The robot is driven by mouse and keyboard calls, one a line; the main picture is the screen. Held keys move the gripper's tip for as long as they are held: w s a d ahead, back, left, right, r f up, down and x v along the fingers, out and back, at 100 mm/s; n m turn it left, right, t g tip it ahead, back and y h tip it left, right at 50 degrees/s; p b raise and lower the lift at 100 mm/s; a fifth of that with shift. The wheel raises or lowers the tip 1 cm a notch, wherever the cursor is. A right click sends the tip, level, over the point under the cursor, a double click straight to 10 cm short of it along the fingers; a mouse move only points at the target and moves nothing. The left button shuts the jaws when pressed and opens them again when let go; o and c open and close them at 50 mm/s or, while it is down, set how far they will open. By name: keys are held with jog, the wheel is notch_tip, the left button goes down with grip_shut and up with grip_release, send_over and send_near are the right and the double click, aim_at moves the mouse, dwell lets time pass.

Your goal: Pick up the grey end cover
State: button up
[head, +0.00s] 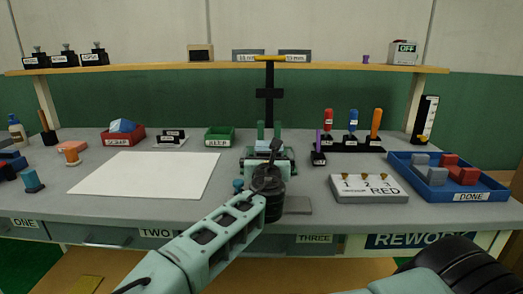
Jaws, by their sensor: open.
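My gripper (269,130) is over the middle of the table, with its two upright teal fingers apart and nothing clearly seen between them. No part is marked as the grey end cover, so I cannot tell which it is. Two grey blocks, one at the back (421,159) and one in front (436,176), lie in the blue DONE tray (480,194), far to the right of my gripper. A flat grey piece (298,205) lies near the table's front edge, just right of my wrist. My arm hides part of the table.
Red blocks (464,175) share the DONE tray. A white sheet (145,174) covers the left middle. A black post (270,95) and a screwdriver rack (350,145) stand behind. A red SCRAP bin (123,138) stands back left.

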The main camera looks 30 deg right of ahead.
jog(key=x, duration=0.7)
jog(key=shift+d+r, duration=0.1)
jog(key=shift+d, duration=0.15)
jog(key=c, duration=1.1)
jog(key=shift+o, duration=0.2)
jog(key=shift+r, duration=0.15)
